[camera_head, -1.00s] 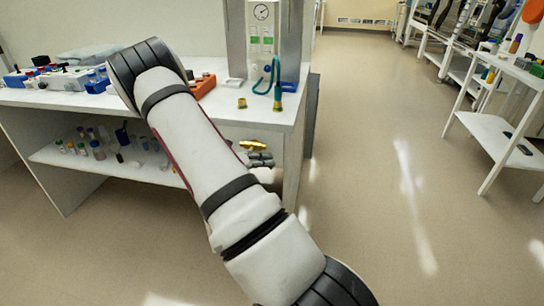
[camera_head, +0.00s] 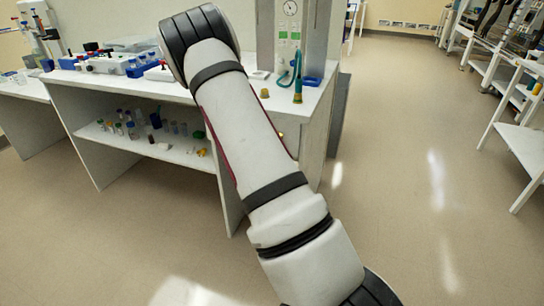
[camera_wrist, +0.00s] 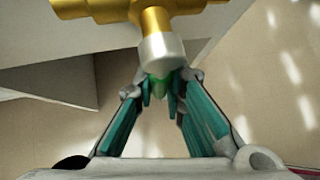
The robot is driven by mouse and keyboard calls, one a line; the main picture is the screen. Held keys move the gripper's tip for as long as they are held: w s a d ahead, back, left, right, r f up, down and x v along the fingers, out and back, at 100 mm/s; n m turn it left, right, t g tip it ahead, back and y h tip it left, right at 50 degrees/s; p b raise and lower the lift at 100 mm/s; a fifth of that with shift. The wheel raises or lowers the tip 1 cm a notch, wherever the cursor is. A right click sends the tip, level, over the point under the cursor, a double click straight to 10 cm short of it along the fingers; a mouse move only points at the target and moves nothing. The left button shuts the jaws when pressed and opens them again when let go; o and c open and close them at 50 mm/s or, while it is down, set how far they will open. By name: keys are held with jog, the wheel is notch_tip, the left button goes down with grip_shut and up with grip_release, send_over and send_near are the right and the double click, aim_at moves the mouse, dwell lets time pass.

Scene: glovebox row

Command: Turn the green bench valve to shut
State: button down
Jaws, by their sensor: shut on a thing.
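The bench valve shows large in the wrist view: a brass body (camera_wrist: 150,18) with a pale collar and a small green handle (camera_wrist: 159,85) below it. My gripper (camera_wrist: 163,96) has its teal-padded fingers closed around the green handle, which is partly hidden between the tips. In the head view, my arm hides the gripper and nearly all of the valve. The handle's turn angle cannot be told.
The white bench (camera_head: 318,112) carries a blue-green hose with a brass fitting (camera_head: 298,92) and a small brass piece (camera_head: 264,93). Several bottles stand on the lower shelf (camera_head: 165,150). A white cart (camera_head: 525,150) stands at right. Floor between is clear.

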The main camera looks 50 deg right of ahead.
jog(key=shift+w+a+t+b, duration=0.1)
jog(key=shift+w+t+b, duration=0.2)
jog(key=shift+t, duration=0.1)
dwell(0.3)
jog(key=c, duration=1.6)
grip_release()
jog(key=shift+c, duration=0.2)
jog(key=v, duration=1.2)
jog(key=shift+r, duration=0.1)
